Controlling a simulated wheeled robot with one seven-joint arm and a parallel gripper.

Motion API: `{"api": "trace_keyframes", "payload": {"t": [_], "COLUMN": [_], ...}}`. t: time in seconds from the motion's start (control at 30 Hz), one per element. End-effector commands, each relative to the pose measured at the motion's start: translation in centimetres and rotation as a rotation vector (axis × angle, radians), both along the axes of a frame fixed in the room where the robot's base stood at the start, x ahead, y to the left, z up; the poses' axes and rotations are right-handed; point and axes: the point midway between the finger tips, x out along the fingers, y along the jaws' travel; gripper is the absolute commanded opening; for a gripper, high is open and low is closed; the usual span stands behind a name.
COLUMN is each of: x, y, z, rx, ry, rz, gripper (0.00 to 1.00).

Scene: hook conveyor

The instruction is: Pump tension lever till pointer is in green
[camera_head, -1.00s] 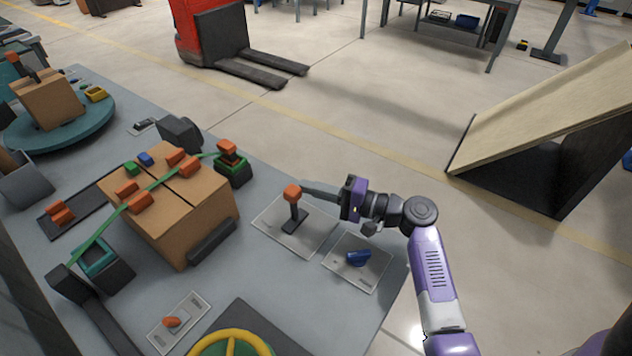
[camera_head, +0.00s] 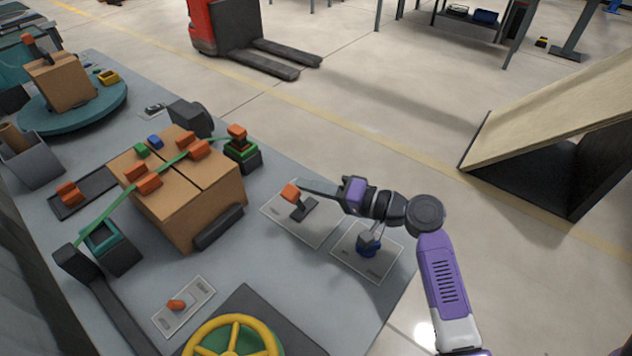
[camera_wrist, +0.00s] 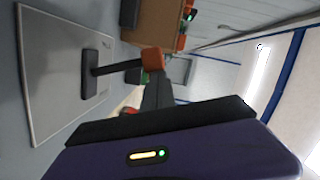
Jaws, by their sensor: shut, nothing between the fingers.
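The lever (camera_head: 299,203) has an orange knob and a dark stem on a pale plate (camera_head: 322,233) at the bench edge, and it leans left in the head view. In the wrist view the lever (camera_wrist: 118,68) runs sideways from its dark base to the knob. My gripper (camera_head: 302,186) is shut and empty, its fingertips at the right side of the knob. In the wrist view my fingers (camera_wrist: 157,92) meet or nearly meet the knob. I cannot make out a pointer or a green zone in either view.
A cardboard box (camera_head: 190,195) with a green strap and orange clips stands left of the lever. A plate with a blue knob (camera_head: 368,250) lies under my wrist. A yellow handwheel (camera_head: 235,335) and an orange switch (camera_head: 177,304) are nearer. A ramp (camera_head: 560,110) stands right.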

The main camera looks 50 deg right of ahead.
Motion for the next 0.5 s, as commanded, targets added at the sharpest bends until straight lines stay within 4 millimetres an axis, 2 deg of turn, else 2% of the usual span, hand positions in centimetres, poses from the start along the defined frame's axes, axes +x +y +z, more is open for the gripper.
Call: {"api": "trace_keyframes", "payload": {"t": [0.2,0.5], "x": [-0.1,-0.1], "y": [1.4,2.1], "z": [-0.4,-0.5], "rx": [-0.107,-0.164], "ry": [-0.003,-0.003], "rz": [0.004,0.005], "gripper": [0.0,0.0]}}
